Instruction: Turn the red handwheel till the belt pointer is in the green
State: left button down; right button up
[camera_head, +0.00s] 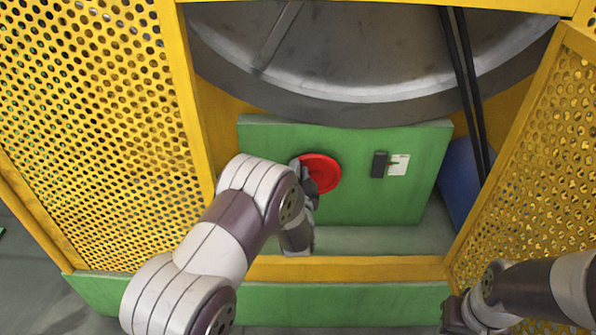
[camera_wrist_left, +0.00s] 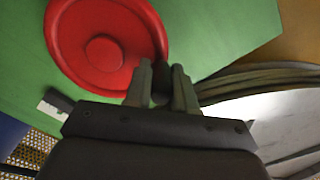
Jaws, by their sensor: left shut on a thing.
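The red handwheel (camera_head: 322,172) is on a green panel (camera_head: 345,207) inside the yellow guard opening. It shows large in the left wrist view (camera_wrist_left: 85,30), with a dark handle (camera_wrist_left: 160,72) at its rim. My left gripper (camera_head: 308,180) is at the left side of the wheel in the head view. Its two fingers (camera_wrist_left: 161,90) are closed around the dark handle. A dark block (camera_head: 379,165) and a small white plate (camera_head: 399,165) sit right of the wheel; the pointer's reading is too small to tell. My right gripper (camera_head: 456,314) is low at the right, its jaws unclear.
A large grey drum (camera_head: 370,70) hangs above the panel, with black belts (camera_head: 466,90) running down at the right. Perforated yellow guards (camera_head: 90,120) stand on both sides. A yellow sill (camera_head: 350,268) crosses the front of the opening.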

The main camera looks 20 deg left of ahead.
pick_arm(q)
jog(key=c, duration=0.9)
grip_release()
jog(key=shift+c, duration=0.2)
jog(key=shift+s, duration=0.1)
jog(key=shift+s+d, duration=0.15)
jog(key=shift+s, duration=0.15)
jog(key=p+v, duration=0.4)
jog(key=v, duration=0.8)
